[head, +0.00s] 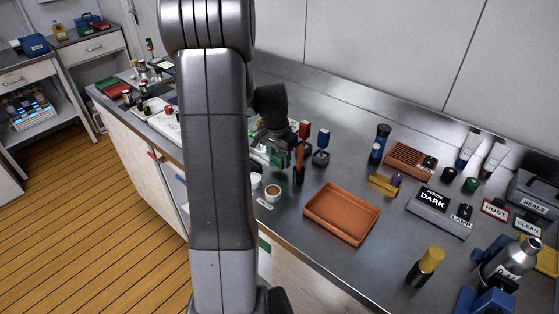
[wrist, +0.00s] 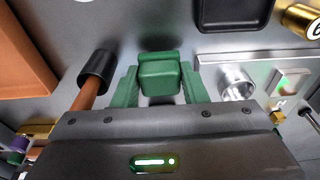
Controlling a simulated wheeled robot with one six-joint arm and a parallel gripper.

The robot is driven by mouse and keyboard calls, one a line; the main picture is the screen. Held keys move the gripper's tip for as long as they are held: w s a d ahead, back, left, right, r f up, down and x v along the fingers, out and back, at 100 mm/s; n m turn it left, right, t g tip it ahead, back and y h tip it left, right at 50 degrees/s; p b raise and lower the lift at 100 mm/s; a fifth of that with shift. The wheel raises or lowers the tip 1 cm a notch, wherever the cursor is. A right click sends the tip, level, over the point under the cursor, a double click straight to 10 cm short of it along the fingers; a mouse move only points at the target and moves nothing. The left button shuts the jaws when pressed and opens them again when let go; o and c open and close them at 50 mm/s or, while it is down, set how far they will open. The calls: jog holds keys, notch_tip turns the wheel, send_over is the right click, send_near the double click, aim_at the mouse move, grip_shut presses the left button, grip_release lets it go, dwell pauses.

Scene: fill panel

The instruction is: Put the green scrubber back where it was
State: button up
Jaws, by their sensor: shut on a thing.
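The green scrubber (wrist: 160,76) is a small blocky piece. In the wrist view it sits between the two green fingers of my gripper (wrist: 160,92), which are shut on it. Behind it is the grey steel counter, and I cannot tell whether it touches it. In the head view my gripper (head: 280,154) is over the counter, left of the terracotta tray, and partly hidden behind my arm. The scrubber cannot be told clearly from the green fingers there.
A brown-handled tool stands in a black holder (wrist: 97,70) close to my gripper. A terracotta tray (head: 342,213) lies to the right. A metal cup (wrist: 236,82) and a black tray (wrist: 236,14) are near. Small stamps (head: 322,148) stand behind. Bare counter (head: 350,168) lies beyond the tray.

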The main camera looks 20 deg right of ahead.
aim_at(276, 158)
jog(key=shift+f, duration=0.95)
jog(key=shift+f, duration=0.2)
jog(key=o, duration=0.9)
jog(key=shift+o, duration=0.2)
jog(key=shift+r, duration=0.1)
jog(key=r+p, duration=0.2)
jog(key=r, duration=0.2)
jog(key=a+r+p, duration=0.1)
jog(key=r+p, duration=0.2)
jog(key=r, duration=0.1)
jog(key=r+p, duration=0.2)
jog(key=r, duration=0.2)
jog(key=shift+s+a+r+p, duration=0.1)
jog(key=shift+s+a+p, duration=0.05)
jog(key=shift+s+p, duration=0.2)
